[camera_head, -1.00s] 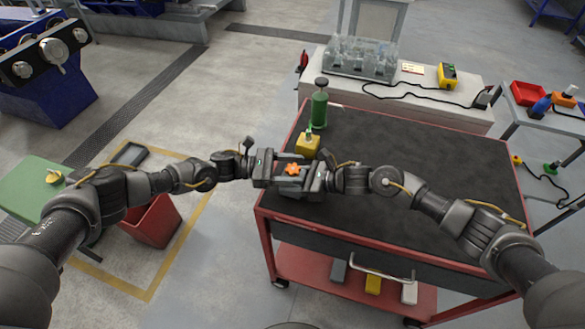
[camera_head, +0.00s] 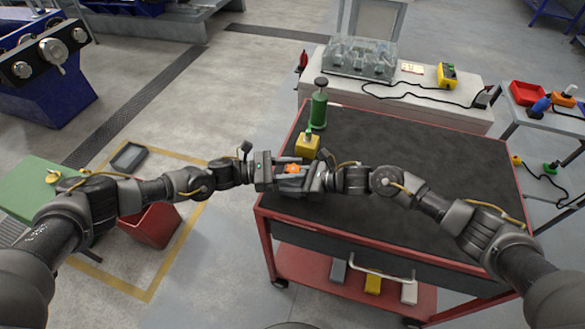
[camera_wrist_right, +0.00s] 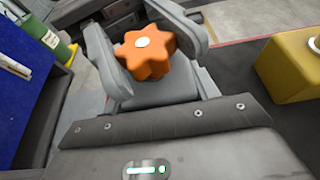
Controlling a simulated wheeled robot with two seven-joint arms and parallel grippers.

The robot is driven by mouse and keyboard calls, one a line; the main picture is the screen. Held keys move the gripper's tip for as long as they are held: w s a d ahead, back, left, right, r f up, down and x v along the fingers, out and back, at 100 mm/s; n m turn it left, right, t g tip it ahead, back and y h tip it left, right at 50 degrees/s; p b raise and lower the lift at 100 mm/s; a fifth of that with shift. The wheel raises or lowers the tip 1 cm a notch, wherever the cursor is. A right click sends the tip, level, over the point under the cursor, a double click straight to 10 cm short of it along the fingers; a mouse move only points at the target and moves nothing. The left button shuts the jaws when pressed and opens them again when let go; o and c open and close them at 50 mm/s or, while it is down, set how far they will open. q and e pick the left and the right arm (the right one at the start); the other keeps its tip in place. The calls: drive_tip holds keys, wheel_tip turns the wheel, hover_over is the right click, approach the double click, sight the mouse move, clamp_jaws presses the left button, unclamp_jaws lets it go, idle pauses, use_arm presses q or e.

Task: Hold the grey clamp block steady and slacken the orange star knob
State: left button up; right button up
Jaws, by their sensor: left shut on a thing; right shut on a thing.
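The orange star knob (camera_head: 292,169) sits on top of the grey clamp block (camera_head: 289,189), over the cart's near left corner. My left gripper (camera_head: 283,169) comes in from the left and is shut on the knob. In the right wrist view its two light grey fingers flank the orange star knob (camera_wrist_right: 142,52), whose pale centre shows. My right gripper (camera_head: 303,184) comes in from the right, low at the block, and is shut on it. In the right wrist view the grey clamp block (camera_wrist_right: 172,88) shows below the knob, partly hidden by my gripper body.
A yellow block (camera_head: 307,146) and a green bottle-shaped thing (camera_head: 319,108) stand just behind on the red cart's dark top (camera_head: 420,165). The top is clear to the right. A red bin (camera_head: 150,224) stands on the floor at left.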

use_arm(q)
drive_tip(key=o, duration=1)
drive_tip(key=shift+c, duration=0.2)
drive_tip(key=shift+g, duration=0.3)
drive_tip(key=shift+m+g, duration=0.8)
drive_tip(key=shift+g, duration=0.2)
drive_tip(key=a, duration=1.3)
drive_tip(key=w+d+f+n+y, duration=0.1)
drive_tip(key=w+f+n+y, duration=0.1)
drive_tip(key=n, duration=0.9)
drive_tip(key=w+d+f+n+y, duration=0.1)
drive_tip(key=w+f+n+y, duration=0.2)
drive_tip(key=n+y, duration=0.4)
drive_tip(key=f+n, duration=0.1)
drive_tip(key=n, duration=0.3)
drive_tip(key=shift+w+d, duration=0.3)
drive_tip(key=shift+d, duration=0.05)
